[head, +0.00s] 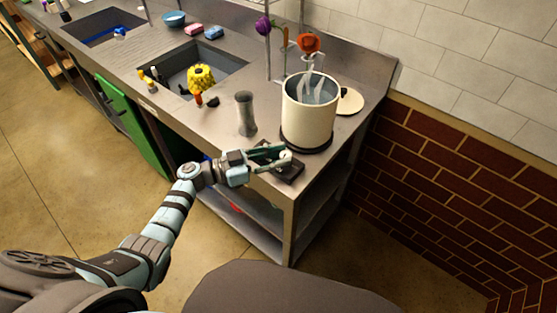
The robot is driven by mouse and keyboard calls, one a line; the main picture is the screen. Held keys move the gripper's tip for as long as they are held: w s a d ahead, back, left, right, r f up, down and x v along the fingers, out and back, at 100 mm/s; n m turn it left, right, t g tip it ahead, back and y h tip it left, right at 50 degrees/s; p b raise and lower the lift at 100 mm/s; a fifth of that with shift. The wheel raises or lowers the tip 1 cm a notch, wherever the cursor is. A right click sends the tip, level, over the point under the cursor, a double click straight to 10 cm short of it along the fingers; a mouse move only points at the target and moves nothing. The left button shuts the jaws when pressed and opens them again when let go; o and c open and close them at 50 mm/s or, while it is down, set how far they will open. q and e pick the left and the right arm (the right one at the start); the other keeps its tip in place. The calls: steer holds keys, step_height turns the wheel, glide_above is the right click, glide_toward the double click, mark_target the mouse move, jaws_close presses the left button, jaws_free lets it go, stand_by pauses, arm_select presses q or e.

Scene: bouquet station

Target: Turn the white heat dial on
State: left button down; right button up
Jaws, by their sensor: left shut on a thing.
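My left gripper (274,157) is at the front right corner of the steel counter, shut at a small dark control box (292,174). The white heat dial appears to be between its fingertips; the fingers cover most of it, and its setting cannot be read. A cream pot (309,115) stands upright on a dark round hot plate (305,142) just behind the gripper. My right gripper is not in view.
A grey ribbed vase (245,114) stands left of the pot. A round cream lid (350,101) lies behind the pot. A sink with a yellow flower (201,78) is farther left. Purple (263,25) and orange (309,42) flowers stand behind. The counter's front edge is close to the gripper.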

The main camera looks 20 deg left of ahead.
arm_select(q)
steer(key=m+g+b, duration=0.1)
steer(key=g+h+b, duration=0.1)
steer(key=shift+w+a+f+m+g, duration=0.2)
steer(key=shift+m+g, duration=0.1)
steer(key=shift+m, duration=0.1)
steer(key=shift+r+m+g+h+b, duration=0.1)
steer(key=shift+m+g+h+b, duration=0.35)
steer(key=shift+b, duration=0.2)
steer(key=c, duration=1.3)
jaws_free()
steer(key=shift+d, duration=0.1)
steer(key=v, duration=1.2)
steer(key=shift+r, duration=0.1)
